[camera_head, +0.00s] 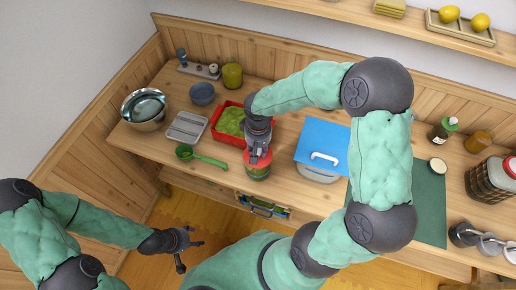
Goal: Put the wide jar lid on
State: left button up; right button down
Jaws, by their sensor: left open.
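A jar (257,172) with a green and red body stands near the front edge of the wooden counter, left of the middle. A red lid (262,158) shows at its top, directly under my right gripper (258,150). My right gripper points down at the lid and partly covers it. I cannot tell whether the lid sits on the rim or whether the fingers grip it. My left gripper (190,248) is open and empty, low in front of the counter and apart from everything. Another jar (490,180), with a checkered body and a red lid (510,166), stands at the far right.
A red tray (217,127) with green contents stands behind the jar, near a green ladle (203,156). A blue-lidded container (321,141) stands to its right. A steel bowl (145,108) is far left. A dark green mat (430,205) lies right, partly behind my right arm.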

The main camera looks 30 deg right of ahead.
dwell(0.3)
jog(key=c, duration=0.9)
grip_release()
jog(key=shift+o, duration=0.2)
jog(key=shift+r, duration=0.1)
notch_tip(320, 180, up, 12)
